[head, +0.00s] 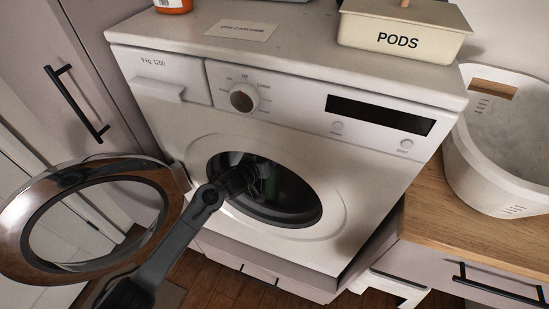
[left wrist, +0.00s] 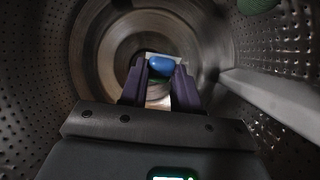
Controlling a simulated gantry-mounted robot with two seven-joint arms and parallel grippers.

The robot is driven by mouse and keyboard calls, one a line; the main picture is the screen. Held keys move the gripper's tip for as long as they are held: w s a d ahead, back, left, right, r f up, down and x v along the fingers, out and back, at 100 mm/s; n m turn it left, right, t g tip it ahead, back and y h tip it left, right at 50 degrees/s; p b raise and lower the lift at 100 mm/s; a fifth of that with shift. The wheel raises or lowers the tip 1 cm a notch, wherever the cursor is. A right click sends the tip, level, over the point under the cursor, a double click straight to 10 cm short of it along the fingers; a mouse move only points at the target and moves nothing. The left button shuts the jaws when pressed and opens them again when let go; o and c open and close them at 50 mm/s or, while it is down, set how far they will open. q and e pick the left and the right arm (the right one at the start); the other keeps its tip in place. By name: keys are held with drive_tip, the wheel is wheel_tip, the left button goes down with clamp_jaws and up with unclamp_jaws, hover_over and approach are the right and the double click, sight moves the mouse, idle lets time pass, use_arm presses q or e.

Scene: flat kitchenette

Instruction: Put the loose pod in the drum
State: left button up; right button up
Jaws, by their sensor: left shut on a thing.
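The washing machine (head: 160,110) stands in the middle of the head view with its round door (head: 22,215) swung open to the left. My left arm reaches through the round opening, and the fingers of my left gripper are hidden inside in that view. In the left wrist view, my left gripper (left wrist: 160,85) is inside the perforated metal drum (left wrist: 50,80), shut on a blue pod (left wrist: 172,66) that shows at the fingertips. Part of the pod looks pale. My right gripper is in neither view.
A cream box marked PODS (head: 400,38) and a card (head: 242,30) lie on the machine top. A white basket (head: 500,150) stands on the wooden counter (head: 450,226) at right. A green item (left wrist: 258,5) shows at the drum's upper right in the wrist view.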

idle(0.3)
use_arm(q)
drive_tip(key=o, duration=0.8)
